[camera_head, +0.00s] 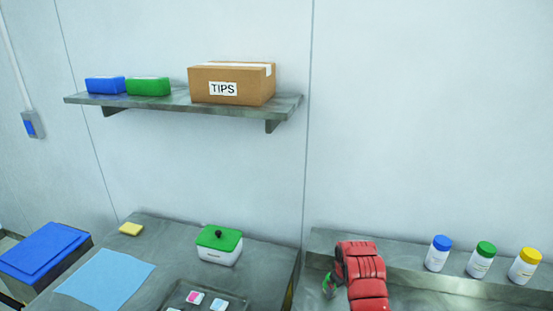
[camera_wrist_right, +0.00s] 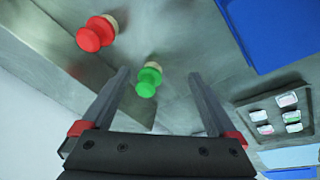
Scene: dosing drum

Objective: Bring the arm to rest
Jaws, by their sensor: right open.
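My right arm shows in the head view as a red wrist and forearm over the right-hand bench; its fingertips are hidden there. In the right wrist view my right gripper (camera_wrist_right: 158,76) is open, its two dark fingers spread apart. A green knob-shaped piece (camera_wrist_right: 149,80) shows between the fingers, with a clear gap on both sides. A red knob-shaped piece (camera_wrist_right: 95,34) is up and left of the left finger. A small green shape (camera_head: 328,285) shows beside my red wrist in the head view. My left gripper is in neither view.
White bottles with blue (camera_head: 438,254), green (camera_head: 481,261) and yellow (camera_head: 525,267) caps stand on the right ledge. A green-lidded tub (camera_head: 219,246) stands on the left bench. A tray (camera_wrist_right: 280,98) holds several small packets. A wall shelf (camera_head: 170,101) carries boxes.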

